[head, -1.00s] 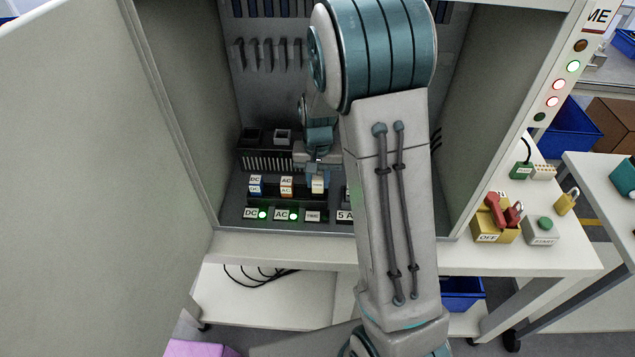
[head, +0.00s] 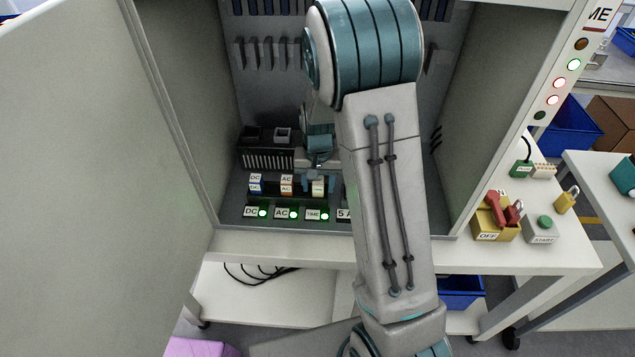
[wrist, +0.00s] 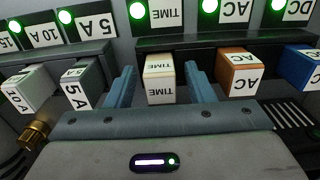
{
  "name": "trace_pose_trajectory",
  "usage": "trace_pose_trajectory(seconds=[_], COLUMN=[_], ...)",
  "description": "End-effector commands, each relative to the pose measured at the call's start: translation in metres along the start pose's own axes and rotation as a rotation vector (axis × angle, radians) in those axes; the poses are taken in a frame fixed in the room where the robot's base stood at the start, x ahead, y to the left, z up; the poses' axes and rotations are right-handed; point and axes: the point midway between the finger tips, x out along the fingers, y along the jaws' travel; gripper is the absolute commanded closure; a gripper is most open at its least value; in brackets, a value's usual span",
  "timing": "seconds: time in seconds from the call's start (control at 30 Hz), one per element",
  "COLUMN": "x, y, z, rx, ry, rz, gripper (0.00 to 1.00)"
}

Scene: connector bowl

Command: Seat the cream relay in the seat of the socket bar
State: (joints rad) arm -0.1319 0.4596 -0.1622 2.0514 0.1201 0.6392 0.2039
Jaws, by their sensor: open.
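The cream relay (wrist: 160,80), labelled TIME, stands in the dark socket bar (wrist: 205,42) in the wrist view, in line with its TIME plate. The green lamp by that plate is lit. The relay also shows in the head view (head: 318,188), at the right of the visible row. My gripper (wrist: 158,77) is open, with one blue finger on each side of the relay and a visible gap to each. In the head view my gripper (head: 318,178) is at the relay, partly covered by my wrist. The relay's base is hidden in the bar.
An orange AC relay (wrist: 238,70) and a blue relay (wrist: 300,65) stand to the right in the wrist view. A grey 5A relay (wrist: 82,85) and a white 10A relay (wrist: 28,88) stand to the left. Cabinet walls enclose the sides.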

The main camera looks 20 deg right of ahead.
Motion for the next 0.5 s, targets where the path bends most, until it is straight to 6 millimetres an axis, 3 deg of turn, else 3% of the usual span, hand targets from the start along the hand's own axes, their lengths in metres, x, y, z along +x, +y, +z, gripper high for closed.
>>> trace_pose_trajectory(seconds=[0.17,0.5], x=[-0.023,-0.095], y=[-0.001,0.0], z=[-0.001,-0.001], rx=[-0.001,0.0], ry=[0.006,0.005], rz=[-0.003,-0.002], gripper=[0.52,0.52])
